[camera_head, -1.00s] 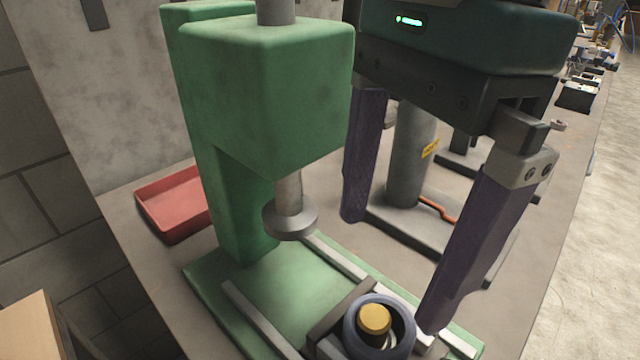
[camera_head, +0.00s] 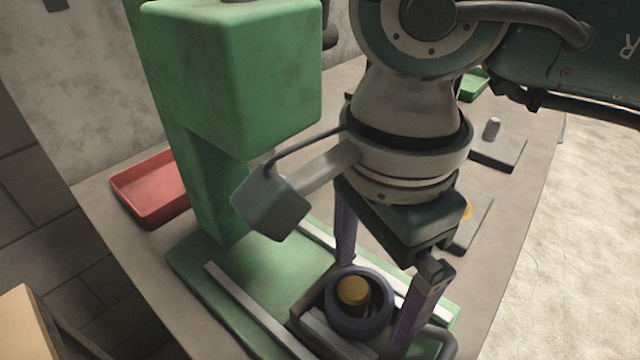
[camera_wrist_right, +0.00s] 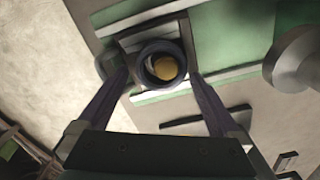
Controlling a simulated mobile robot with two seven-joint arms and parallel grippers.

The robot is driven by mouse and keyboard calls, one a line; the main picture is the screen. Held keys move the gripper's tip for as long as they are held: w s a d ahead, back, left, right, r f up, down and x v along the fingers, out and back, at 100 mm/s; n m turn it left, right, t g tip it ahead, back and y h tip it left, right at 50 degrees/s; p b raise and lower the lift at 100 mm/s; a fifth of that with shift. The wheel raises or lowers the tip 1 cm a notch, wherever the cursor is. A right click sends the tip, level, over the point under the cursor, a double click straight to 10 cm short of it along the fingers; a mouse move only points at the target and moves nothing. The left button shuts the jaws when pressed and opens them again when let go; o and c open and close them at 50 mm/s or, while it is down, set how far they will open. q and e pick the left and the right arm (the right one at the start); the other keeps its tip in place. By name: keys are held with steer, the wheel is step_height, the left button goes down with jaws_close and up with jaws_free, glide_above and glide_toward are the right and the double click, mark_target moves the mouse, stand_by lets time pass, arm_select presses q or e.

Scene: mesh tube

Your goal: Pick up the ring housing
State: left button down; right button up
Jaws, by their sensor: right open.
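The ring housing (camera_head: 334,312) is a dark blue-grey ring sitting in a fixture on the green press base, with a yellow cylinder (camera_head: 353,290) inside it. It also shows in the right wrist view (camera_wrist_right: 146,76), between the fingertips. My right gripper (camera_head: 372,300) is open, with one purple finger behind the ring and the other at its right side. The fingers are around the ring; I cannot tell whether they touch it. My left gripper is not in view.
The green press (camera_head: 235,75) stands close on the left, its ram partly hidden by my right wrist. A red tray (camera_head: 150,190) lies at the far left. A grey block (camera_head: 497,150) is on the bench behind. A wooden box (camera_head: 25,325) is at lower left.

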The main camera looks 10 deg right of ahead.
steer(key=shift+c, duration=0.2)
jaws_close()
stand_by(0.5)
